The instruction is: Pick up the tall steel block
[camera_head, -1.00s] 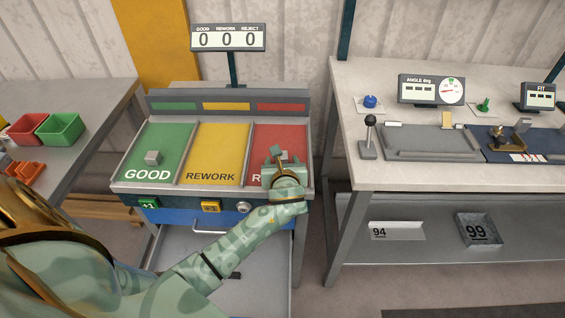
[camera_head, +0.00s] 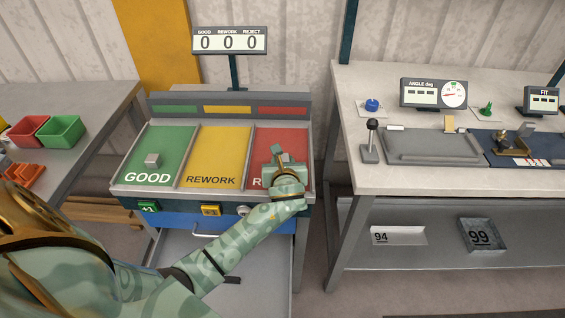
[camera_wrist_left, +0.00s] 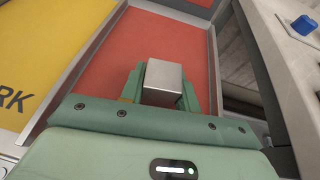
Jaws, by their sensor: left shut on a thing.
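The tall steel block (camera_wrist_left: 164,78) is a plain grey metal block, seen in the left wrist view between the two green fingers of my left gripper (camera_wrist_left: 160,92). The fingers are shut on its sides. In the head view my left gripper (camera_head: 280,162) is over the red reject section (camera_head: 262,140) of the sorting tray, and the block is mostly hidden by the gripper there. I cannot tell whether the block still touches the red surface. My right gripper is not in view.
Another small grey block (camera_head: 152,160) stands on the green GOOD section (camera_head: 168,138). The yellow REWORK section (camera_head: 215,150) is empty. Metal dividers separate the sections. A grey workbench (camera_head: 420,181) stands to the right, and red and green bins (camera_head: 64,129) stand to the left.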

